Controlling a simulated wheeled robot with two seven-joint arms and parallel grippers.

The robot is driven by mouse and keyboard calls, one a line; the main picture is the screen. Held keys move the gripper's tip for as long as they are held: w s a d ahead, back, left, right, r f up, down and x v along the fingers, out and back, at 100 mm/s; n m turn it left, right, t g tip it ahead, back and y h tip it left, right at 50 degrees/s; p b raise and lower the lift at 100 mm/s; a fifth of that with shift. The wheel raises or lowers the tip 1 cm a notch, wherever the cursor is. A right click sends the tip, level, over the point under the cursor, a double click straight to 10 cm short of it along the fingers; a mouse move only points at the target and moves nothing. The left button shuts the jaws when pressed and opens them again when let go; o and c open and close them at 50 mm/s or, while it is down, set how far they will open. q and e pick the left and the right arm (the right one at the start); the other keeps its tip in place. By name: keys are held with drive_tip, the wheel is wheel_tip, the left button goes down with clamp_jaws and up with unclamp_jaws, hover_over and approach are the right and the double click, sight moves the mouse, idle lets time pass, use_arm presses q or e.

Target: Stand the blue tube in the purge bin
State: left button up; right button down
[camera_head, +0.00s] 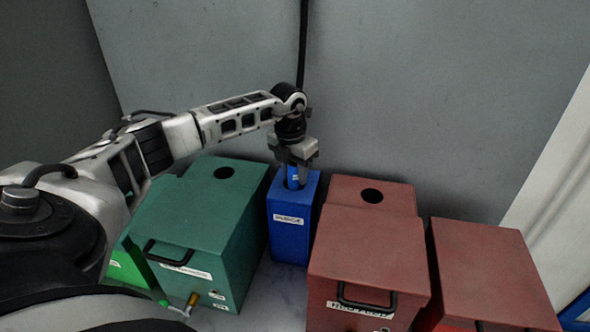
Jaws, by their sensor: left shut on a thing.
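A narrow blue bin (290,222) with a white label stands at the middle, between the green and dark red boxes. The label is too small to read, so I cannot tell for sure that this is the purge bin. My left gripper (295,170) points down over the bin's open top and is shut on the blue tube (293,174). Only a short piece of the tube shows between the fingers. It looks roughly upright, with its lower part hidden at the bin's opening. I cannot tell how deep it sits. My right gripper is out of view.
A green box (190,225) with a round hole and black handle stands close on the left. A dark red box (368,245) with a hole and handle stands close on the right, with another red box (487,265) beyond it. A grey wall (420,90) rises behind.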

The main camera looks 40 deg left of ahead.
use_arm(q)
drive_tip(key=shift+f, duration=0.2)
drive_tip(key=o, duration=1.2)
wheel_tip(320, 180, up, 16)
drive_tip(key=s, duration=0.2)
drive_tip(key=shift+f, duration=0.15)
